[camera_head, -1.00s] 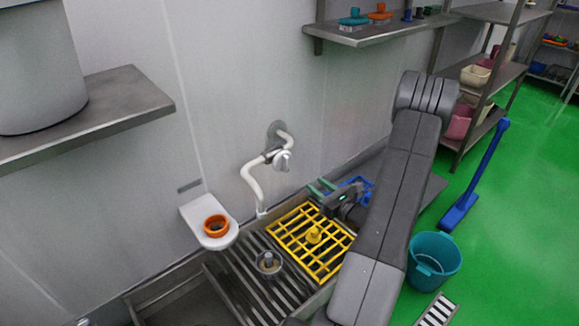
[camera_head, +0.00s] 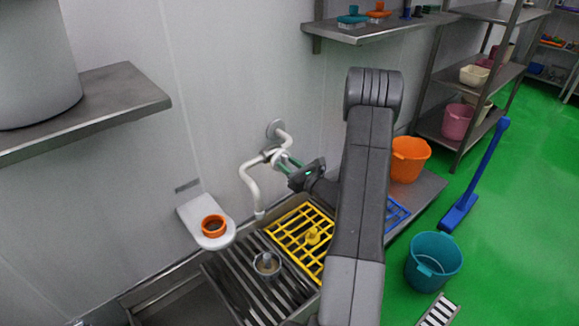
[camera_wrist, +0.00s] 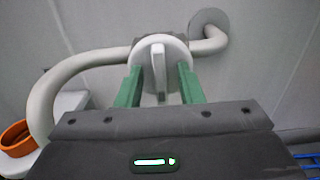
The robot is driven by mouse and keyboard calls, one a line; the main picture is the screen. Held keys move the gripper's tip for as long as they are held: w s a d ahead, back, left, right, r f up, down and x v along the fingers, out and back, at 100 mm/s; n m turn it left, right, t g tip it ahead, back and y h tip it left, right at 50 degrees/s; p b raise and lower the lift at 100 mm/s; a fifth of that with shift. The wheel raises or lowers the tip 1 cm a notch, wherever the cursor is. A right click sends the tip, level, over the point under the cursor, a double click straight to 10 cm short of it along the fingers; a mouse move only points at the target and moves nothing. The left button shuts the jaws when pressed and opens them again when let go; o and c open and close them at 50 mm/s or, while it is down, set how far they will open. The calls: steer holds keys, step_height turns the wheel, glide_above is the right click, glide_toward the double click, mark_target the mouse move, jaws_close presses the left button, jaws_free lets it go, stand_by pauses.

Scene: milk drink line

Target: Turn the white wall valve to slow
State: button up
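The white wall valve is a bent white pipe (camera_head: 250,183) on the wall, with a round valve body and a flat handle (camera_wrist: 158,68). In the wrist view the handle stands upright. My gripper (camera_head: 284,161) is at the valve. Its two green fingers (camera_wrist: 160,88) are apart, one on each side of the handle, with gaps visible between fingers and handle. In the head view my gripper covers most of the handle. I cannot make out any slow marking.
Below the valve are a slatted metal drain (camera_head: 236,283) and a yellow grid (camera_head: 290,226). A white wall bracket (camera_head: 191,213) holds an orange ring (camera_head: 214,226). An orange bucket (camera_head: 408,159) and a teal bucket (camera_head: 433,262) stand to the right.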

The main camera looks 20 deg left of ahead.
jaws_close()
steer(key=shift+f+b, duration=0.15)
steer(key=shift+b, duration=0.3)
steer(key=n+b, duration=0.5)
steer(key=b, duration=0.2)
steer(key=shift+s+n, duration=0.15)
steer(key=shift+n, duration=0.15)
